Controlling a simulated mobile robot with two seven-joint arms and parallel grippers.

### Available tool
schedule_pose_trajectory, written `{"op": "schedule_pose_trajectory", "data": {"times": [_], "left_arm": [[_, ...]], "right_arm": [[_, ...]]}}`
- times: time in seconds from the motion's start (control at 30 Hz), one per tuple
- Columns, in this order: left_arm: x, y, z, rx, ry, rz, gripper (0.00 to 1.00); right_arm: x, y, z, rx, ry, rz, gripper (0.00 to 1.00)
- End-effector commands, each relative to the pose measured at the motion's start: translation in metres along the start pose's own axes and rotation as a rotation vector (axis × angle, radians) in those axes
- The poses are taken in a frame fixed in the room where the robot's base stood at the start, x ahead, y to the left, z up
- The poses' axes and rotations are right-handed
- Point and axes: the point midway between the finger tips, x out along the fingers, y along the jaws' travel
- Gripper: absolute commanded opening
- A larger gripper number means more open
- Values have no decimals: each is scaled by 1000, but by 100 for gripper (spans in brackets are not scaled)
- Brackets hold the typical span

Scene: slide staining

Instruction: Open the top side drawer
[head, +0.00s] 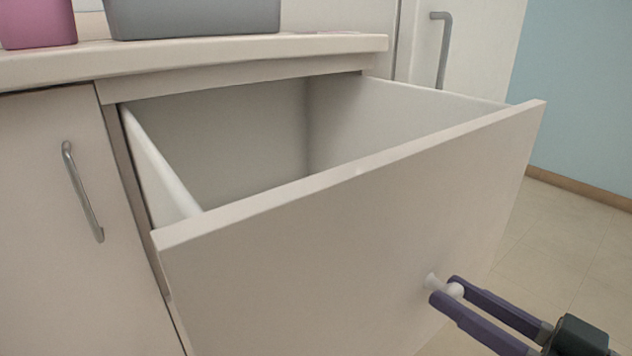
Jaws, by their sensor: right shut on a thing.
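The top side drawer (330,225) is pulled well out of the cabinet, below the counter. Its white front panel faces me, and its inside (240,145) looks empty as far as I can see. A small white knob (433,282) stands out from the lower right part of the drawer front. My right gripper (447,291) comes in from the lower right, its two purple fingers shut on the knob. My left gripper is not in view.
A counter (200,58) above the drawer holds a grey bin (195,18) and a pink container (38,22). A cabinet door with a metal handle (82,192) is at the left. A tall door handle (441,50) is at the back. Tiled floor (565,245) is clear at the right.

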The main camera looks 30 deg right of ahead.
Motion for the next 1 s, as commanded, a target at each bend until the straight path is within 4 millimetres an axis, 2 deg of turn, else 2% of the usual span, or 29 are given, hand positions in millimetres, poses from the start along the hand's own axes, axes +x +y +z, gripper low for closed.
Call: {"op": "schedule_pose_trajectory", "data": {"times": [0.3, 0.33, 0.57, 0.87, 1.0], "left_arm": [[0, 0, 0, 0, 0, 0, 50], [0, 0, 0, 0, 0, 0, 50], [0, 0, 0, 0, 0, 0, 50], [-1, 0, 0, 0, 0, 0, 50], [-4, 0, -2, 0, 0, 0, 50]], "right_arm": [[0, -1, -1, 0, 4, -2, 0], [0, -1, -1, 0, 4, -2, 41], [0, 0, 0, 0, 2, -1, 67], [-3, 0, 0, 0, 0, 0, 68], [-22, 0, 0, 0, -5, 1, 68]]}}
